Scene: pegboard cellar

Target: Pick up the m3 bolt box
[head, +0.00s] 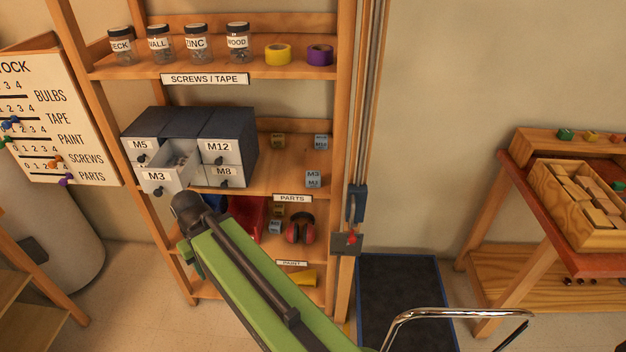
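A small blue-grey box marked M3 (313,178) sits near the right end of the middle shelf (284,182), just above the PARTS label. It appears upright, with nothing touching it. My green arm reaches up from the bottom of the head view and ends in a dark round joint in front of the M3 drawer (157,181), left of the box. My gripper's fingers do not show. The M3 drawer is pulled out and has small, unclear contents.
Drawers M5 (139,146), M12 (217,147) and M8 (224,172) look shut. Another small blue-grey box (321,142) stands behind the M3 box. Red earmuffs (301,229) sit one shelf below. The shelf's right post (343,130) stands close to the box.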

